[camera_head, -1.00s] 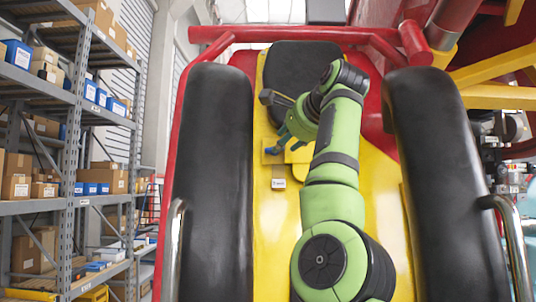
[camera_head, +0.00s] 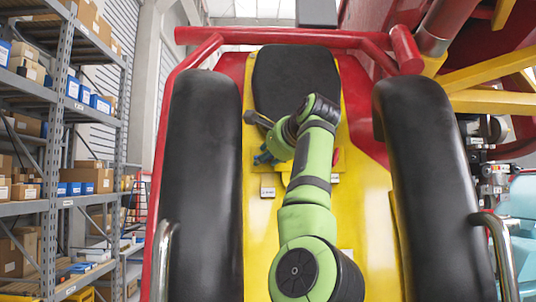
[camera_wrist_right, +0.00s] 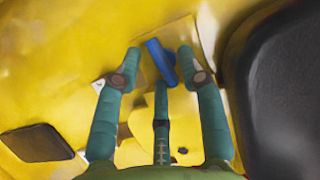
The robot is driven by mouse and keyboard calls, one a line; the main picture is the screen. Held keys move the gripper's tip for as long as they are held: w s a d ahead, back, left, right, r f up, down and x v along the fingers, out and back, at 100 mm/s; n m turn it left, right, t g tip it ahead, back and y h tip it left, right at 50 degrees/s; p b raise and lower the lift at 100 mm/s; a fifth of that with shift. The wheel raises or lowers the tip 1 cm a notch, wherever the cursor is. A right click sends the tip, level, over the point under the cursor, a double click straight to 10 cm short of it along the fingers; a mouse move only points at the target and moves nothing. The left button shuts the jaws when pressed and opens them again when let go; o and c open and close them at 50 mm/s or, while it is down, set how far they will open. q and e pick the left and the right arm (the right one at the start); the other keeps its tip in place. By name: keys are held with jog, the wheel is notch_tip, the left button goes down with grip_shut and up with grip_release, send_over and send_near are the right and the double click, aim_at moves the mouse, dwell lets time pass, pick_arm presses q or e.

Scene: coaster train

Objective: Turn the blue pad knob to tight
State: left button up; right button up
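The blue pad knob (camera_wrist_right: 162,62) shows in the right wrist view as a short blue bar on the yellow panel. My right gripper (camera_wrist_right: 159,60) has its teal fingers spread on either side of the knob, with the third finger below it. The knob lies closer to the right-hand finger; I cannot tell whether they touch. In the head view my right gripper (camera_head: 265,156) is over the yellow seat back (camera_head: 262,235), below the black headrest (camera_head: 295,80), and mostly covers the knob. My left gripper is not in view.
A white label (camera_head: 267,192) sits just below the gripper. Black padded bolsters stand left (camera_head: 205,190) and right (camera_head: 435,190) of the yellow panel, with metal handles beside them. A red bar (camera_head: 290,36) crosses above. Shelves of boxes (camera_head: 60,150) are at far left.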

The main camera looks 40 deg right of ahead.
grip_shut()
jog(key=shift+m+t, duration=0.3)
jog(key=shift+m, duration=0.5)
jog(key=shift+c, duration=0.8)
grip_release()
jog(key=shift+o, duration=0.8)
jog(key=shift+w+f, duration=0.1)
jog(key=shift+w, duration=0.1)
jog(key=v, duration=1.2)
